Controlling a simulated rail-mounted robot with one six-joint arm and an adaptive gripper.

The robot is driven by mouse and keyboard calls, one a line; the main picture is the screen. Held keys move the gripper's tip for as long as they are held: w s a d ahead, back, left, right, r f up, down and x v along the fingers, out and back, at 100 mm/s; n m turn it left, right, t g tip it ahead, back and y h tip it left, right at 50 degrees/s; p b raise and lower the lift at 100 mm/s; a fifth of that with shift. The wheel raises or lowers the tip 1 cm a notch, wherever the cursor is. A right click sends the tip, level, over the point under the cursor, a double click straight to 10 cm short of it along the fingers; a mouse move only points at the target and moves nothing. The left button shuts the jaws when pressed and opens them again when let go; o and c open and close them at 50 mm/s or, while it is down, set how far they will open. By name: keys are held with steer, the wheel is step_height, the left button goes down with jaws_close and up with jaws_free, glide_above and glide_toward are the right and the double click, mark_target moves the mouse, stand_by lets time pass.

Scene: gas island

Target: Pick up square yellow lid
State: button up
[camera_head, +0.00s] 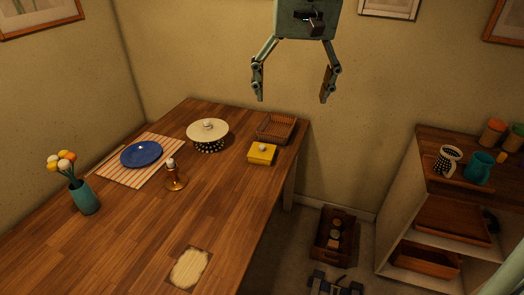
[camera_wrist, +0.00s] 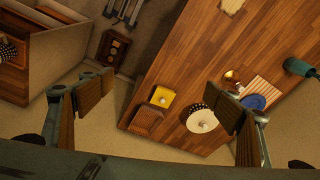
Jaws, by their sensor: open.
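The square yellow lid (camera_head: 262,150) has a small pale round knob on top and lies near the right edge of the wooden table (camera_head: 140,225). It also shows in the wrist view (camera_wrist: 163,97), between my fingers but well away from them. Whether it rests on a dish or on the wood I cannot tell. My gripper (camera_head: 292,92) is open and empty, high above the back right of the table, with its fingers wide apart. In the wrist view, the gripper's fingers (camera_wrist: 160,105) stand at left and right.
A candle holder (camera_head: 174,178), a blue plate (camera_head: 142,154) and a flower vase (camera_head: 83,196) are farther left. A shelf (camera_head: 440,215) stands at right. The table front is mostly clear.

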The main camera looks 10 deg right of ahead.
steer(key=w+f+p, duration=0.2)
steer(key=w+f, duration=0.2)
steer(key=w, duration=0.8)
steer(key=m+g+p, duration=0.2)
steer(key=m+p, duration=0.1)
steer(key=p, duration=0.2)
glide_above(262, 145)
step_height(262, 145, down, 25)
steer(key=shift+a, duration=0.1)
steer(key=shift+f+b, duration=0.4)
steer(key=shift+f, duration=3.9)
steer(key=shift+f, duration=0.1)
steer(key=shift+s+f, duration=0.2)
steer(key=shift+f, duration=2.3)
steer(key=shift+c, duration=0.8)
